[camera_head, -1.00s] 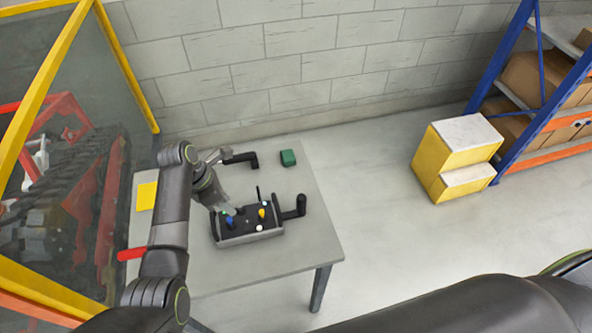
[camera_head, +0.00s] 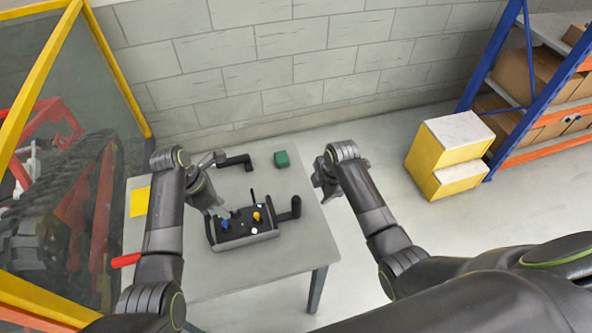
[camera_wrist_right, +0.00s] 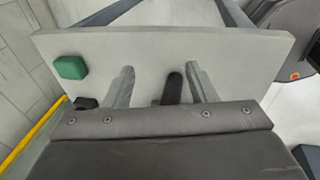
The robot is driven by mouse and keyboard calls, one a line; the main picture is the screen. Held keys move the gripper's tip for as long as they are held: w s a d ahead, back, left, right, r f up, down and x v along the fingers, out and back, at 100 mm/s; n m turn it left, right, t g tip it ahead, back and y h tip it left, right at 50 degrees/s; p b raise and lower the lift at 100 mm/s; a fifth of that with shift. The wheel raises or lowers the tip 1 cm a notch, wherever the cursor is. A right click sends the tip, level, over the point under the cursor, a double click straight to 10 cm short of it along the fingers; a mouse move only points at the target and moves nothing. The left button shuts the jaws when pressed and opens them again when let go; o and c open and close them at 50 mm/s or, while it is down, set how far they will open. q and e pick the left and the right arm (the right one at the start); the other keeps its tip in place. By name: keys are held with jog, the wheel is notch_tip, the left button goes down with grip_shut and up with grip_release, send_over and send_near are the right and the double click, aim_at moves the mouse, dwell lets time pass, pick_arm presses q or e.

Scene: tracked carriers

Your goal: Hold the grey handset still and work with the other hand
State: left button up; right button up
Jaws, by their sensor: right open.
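The grey handset (camera_head: 248,240) lies on the table, with a black top, small blue, orange and white controls, a thin upright stick and a black side grip (camera_head: 291,209) at its right. My left gripper (camera_head: 228,212) is at the handset's back left edge; its fingertips are too small to tell whether they are closed on it. My right gripper (camera_head: 322,191) is over the table's right edge, right of the handset. In the right wrist view its fingers (camera_wrist_right: 164,82) are apart, with a black grip-like part (camera_wrist_right: 173,86) showing between them, probably the handset's grip.
A green block (camera_head: 282,159) and a black handle-shaped piece (camera_head: 236,161) lie at the table's back. A yellow sheet (camera_head: 140,201) and a red handle (camera_head: 126,260) are at the left. A yellow-framed enclosure stands left; a yellow step (camera_head: 447,160) and shelving stand right.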

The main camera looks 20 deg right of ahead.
aim_at(296, 207)
jog(key=a+r+n+g+h, duration=0.1)
jog(key=a+r+n+g, duration=0.2)
jog(key=a+r+n, duration=0.65)
jog(key=shift+m, duration=0.45)
jog(key=f, duration=0.5)
jog(key=d+f, duration=0.1)
jog(key=f, duration=0.9)
jog(key=shift+d+f, duration=0.35)
jog(key=shift+d, duration=0.05)
jog(key=shift+s, duration=0.1)
